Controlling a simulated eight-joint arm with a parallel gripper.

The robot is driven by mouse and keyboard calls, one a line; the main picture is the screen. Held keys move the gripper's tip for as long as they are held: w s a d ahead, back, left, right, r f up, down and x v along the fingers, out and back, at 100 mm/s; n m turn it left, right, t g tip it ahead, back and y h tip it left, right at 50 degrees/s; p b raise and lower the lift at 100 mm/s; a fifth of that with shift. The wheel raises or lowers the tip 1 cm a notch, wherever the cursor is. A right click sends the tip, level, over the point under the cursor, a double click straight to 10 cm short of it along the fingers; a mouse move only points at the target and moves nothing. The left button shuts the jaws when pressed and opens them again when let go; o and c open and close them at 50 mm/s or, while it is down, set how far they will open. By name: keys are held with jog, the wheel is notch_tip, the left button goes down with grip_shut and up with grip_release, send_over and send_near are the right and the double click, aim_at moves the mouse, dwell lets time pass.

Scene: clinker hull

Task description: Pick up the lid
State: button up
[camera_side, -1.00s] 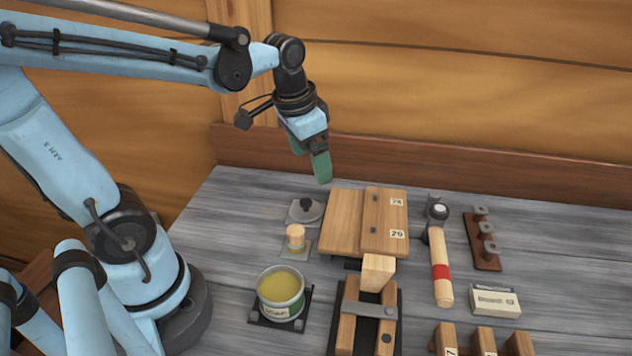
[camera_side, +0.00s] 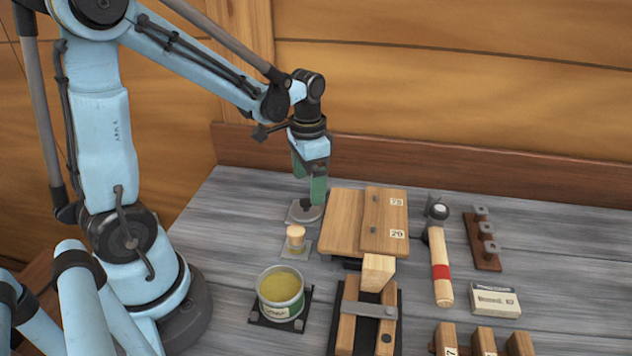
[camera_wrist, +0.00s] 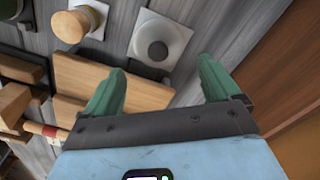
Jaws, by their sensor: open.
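The lid (camera_side: 308,214) is a round grey disc with a dark knob, lying on a pale square plate on the bench. It also shows in the wrist view (camera_wrist: 158,34), where the knob is a dark round spot at its middle. My gripper (camera_side: 310,196) is above the lid with its green fingers pointing down. In the side view a finger hides the knob. In the wrist view my gripper (camera_wrist: 157,80) is open, its two fingers wide apart and empty, with the lid beyond the fingertips.
A wooden-topped brush or stopper (camera_side: 296,237) stands close in front of the lid. A tin of yellow stuff (camera_side: 281,292) is nearer. Wooden boards (camera_side: 343,222) lie just right of the lid. Bench left of the lid is clear.

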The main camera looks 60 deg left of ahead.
aim_at(307, 200)
jog(key=shift+s+f, duration=0.15)
jog(key=shift+f, duration=1.25)
jog(key=shift+s+f, duration=0.15)
jog(key=shift+f, duration=1.25)
jog(key=c, duration=0.8)
jog(key=shift+r, duration=0.15)
